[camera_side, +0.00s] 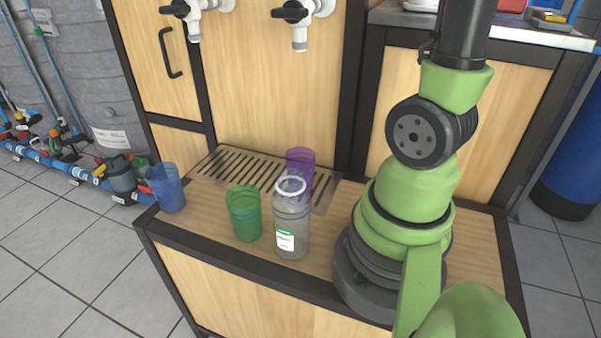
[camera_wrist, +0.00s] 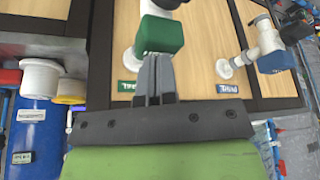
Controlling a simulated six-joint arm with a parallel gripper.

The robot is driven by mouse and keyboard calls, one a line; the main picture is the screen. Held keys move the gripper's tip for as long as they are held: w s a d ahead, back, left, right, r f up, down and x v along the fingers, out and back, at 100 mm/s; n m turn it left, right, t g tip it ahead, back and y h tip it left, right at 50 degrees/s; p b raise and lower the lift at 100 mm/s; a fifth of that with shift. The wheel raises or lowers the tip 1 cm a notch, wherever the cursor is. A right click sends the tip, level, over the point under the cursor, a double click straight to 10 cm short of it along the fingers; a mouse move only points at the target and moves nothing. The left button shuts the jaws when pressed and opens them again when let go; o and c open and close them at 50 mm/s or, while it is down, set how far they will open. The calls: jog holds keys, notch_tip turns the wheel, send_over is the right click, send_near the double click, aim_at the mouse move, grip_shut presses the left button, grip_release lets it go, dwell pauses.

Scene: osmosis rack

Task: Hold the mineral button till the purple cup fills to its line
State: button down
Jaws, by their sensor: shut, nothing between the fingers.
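The purple cup (camera_side: 301,160) stands upright on the slotted drain grate, below the right-hand white tap (camera_side: 300,30). A clear bottle partly hides it, and I cannot make out its line or liquid level. In the wrist view, a green block (camera_wrist: 160,36), which looks like the mineral button, sits above a green label (camera_wrist: 127,87) whose text is hard to read. My gripper (camera_wrist: 155,60) is shut and empty, its fingertips at the lower edge of the green block. I cannot tell whether they touch it. The gripper is outside the side view.
A clear bottle (camera_side: 290,222), a green cup (camera_side: 244,213) and a blue cup (camera_side: 167,188) stand on the wooden counter. The slotted grate (camera_side: 232,166) lies behind them. Another tap (camera_side: 193,18) hangs left. A blue-labelled fitting (camera_wrist: 270,55) is at right in the wrist view.

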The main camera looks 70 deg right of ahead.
jog(key=shift+f, duration=0.4)
dwell(1.3)
dwell(3.6)
jog(key=shift+r, duration=3)
jog(key=s+a+f+n+t+y, duration=0.2)
jog(key=s+a+f+n+y, duration=0.1)
jog(key=a+f, duration=0.4)
jog(key=s+a+f+n+t+y, duration=0.2)
jog(key=a+f+n, duration=0.3)
jog(key=a+f, duration=0.3)
jog(key=shift+s+a+t+y, duration=0.45)
jog(key=shift+s+a, duration=0.3)
jog(key=shift+a, duration=0.3)
